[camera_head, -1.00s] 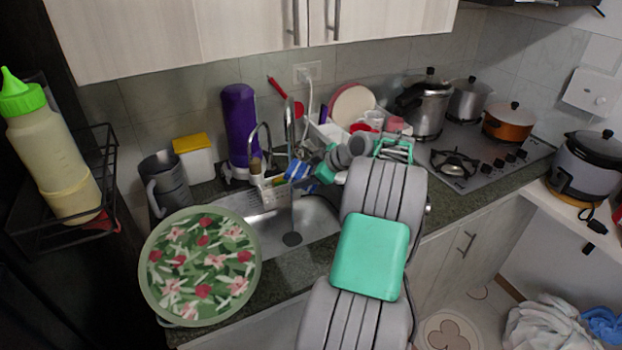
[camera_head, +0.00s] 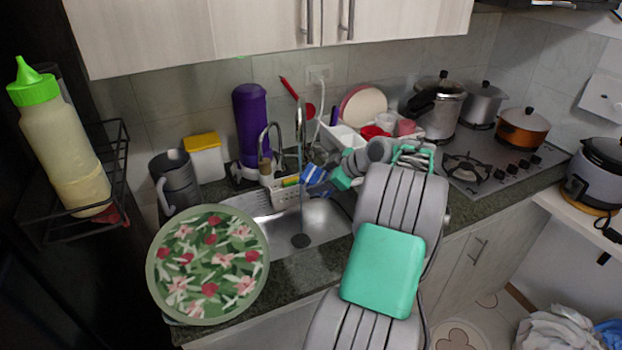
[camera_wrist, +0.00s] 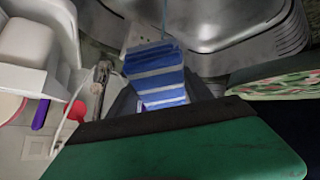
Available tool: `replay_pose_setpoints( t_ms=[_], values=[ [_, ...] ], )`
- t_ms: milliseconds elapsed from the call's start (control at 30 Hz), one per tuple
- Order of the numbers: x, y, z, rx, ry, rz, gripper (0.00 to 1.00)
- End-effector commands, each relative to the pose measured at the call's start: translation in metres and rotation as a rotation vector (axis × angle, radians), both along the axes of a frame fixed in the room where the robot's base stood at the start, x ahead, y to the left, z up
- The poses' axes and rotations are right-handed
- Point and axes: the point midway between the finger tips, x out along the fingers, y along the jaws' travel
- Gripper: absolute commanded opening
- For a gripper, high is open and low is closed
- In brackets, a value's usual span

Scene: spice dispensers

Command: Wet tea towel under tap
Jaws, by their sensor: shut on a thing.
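The tea towel (camera_head: 313,174), blue with white stripes, is bunched just right of the tap (camera_head: 301,120) and above the sink (camera_head: 335,213). My gripper (camera_head: 325,186) is shut on it. In the wrist view the towel (camera_wrist: 157,75) sticks out from between the dark fingers of my gripper (camera_wrist: 165,102). A thin pale vertical line, seemingly a stream of water (camera_head: 301,205), drops from the tap into the basin. In the wrist view this line (camera_wrist: 165,18) ends at the towel's outer edge. I cannot tell whether the cloth is wet.
A white caddy (camera_head: 287,194) stands at the sink's back edge, close to the towel. A purple bottle (camera_head: 251,125) and grey jug (camera_head: 176,182) are left of it. A floral round tray (camera_head: 160,280) is at the front left. A white dish rack (camera_head: 345,138) and pots crowd the right.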

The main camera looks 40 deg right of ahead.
Motion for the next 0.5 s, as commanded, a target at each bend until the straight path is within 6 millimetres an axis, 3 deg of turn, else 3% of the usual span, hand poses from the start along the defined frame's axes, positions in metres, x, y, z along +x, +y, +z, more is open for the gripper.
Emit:
replay_pose_setpoints(
  t_ms=[500],
  values=[
    [-0.047,0.003,-0.001,-0.001,-0.001,-0.001,0.26]
  ],
)
